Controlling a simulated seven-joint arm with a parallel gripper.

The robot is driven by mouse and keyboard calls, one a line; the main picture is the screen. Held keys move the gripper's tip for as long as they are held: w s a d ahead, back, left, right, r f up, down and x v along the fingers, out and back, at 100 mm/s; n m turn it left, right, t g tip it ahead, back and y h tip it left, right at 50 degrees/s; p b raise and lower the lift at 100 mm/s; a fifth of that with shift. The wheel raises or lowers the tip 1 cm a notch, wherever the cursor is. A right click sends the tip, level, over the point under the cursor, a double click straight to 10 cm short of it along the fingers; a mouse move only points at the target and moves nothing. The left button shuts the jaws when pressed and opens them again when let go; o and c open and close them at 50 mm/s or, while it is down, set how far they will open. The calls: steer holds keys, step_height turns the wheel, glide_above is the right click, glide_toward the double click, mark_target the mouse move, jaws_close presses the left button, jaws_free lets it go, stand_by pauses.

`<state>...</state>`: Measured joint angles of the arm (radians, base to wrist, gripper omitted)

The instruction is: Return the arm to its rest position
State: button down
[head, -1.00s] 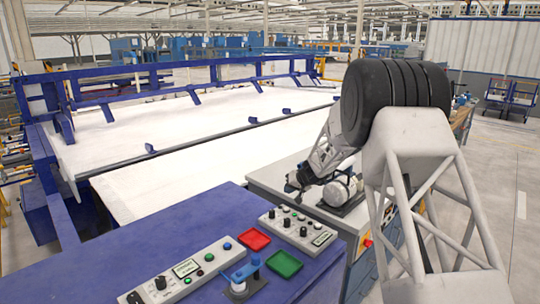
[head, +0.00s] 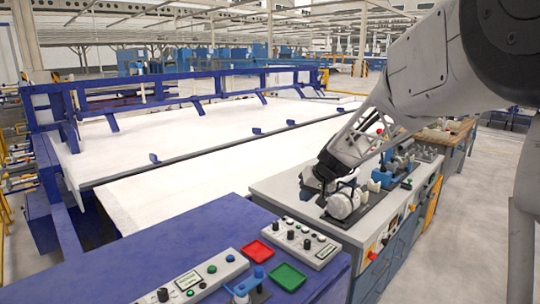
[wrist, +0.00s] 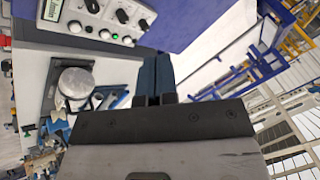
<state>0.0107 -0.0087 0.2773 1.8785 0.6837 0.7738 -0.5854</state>
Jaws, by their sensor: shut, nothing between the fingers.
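My gripper (head: 316,188) is at the near end of the grey-topped bench, just left of a round white part on a dark base (head: 342,205). It holds nothing. In the wrist view its two dark fingers (wrist: 155,72) are together, pointing toward the blue table. The round part (wrist: 75,80) lies left of the fingers there, apart from them. My arm comes in from the upper right of the head view and hides part of the bench.
A blue table (head: 130,255) in front carries control boxes (head: 190,280), a red tray (head: 258,249), a green tray (head: 288,277) and a small blue fitting (head: 250,280). Blue fittings (head: 395,175) crowd the bench behind my gripper. A long white table (head: 200,140) lies left.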

steer(key=s+d+r+h, duration=0.1)
steer(key=s+d+r, duration=0.1)
steer(key=s, duration=1)
steer(key=s+d+r+h, duration=0.1)
steer(key=s+r, duration=0.2)
steer(key=s, duration=1)
steer(key=s+d+f+h, duration=0.1)
steer(key=s+d+f, duration=0.1)
steer(key=s, duration=0.7)
steer(key=s+d+f+m+g+h, duration=0.1)
steer(key=s+d+h, duration=0.1)
steer(key=s, duration=0.8)
steer(key=shift+s+d+f+m, duration=0.2)
steer(key=shift+f+m, duration=0.1)
steer(key=shift+f, duration=0.05)
steer(key=c, duration=1.8)
jaws_free()
steer(key=shift+c, duration=0.2)
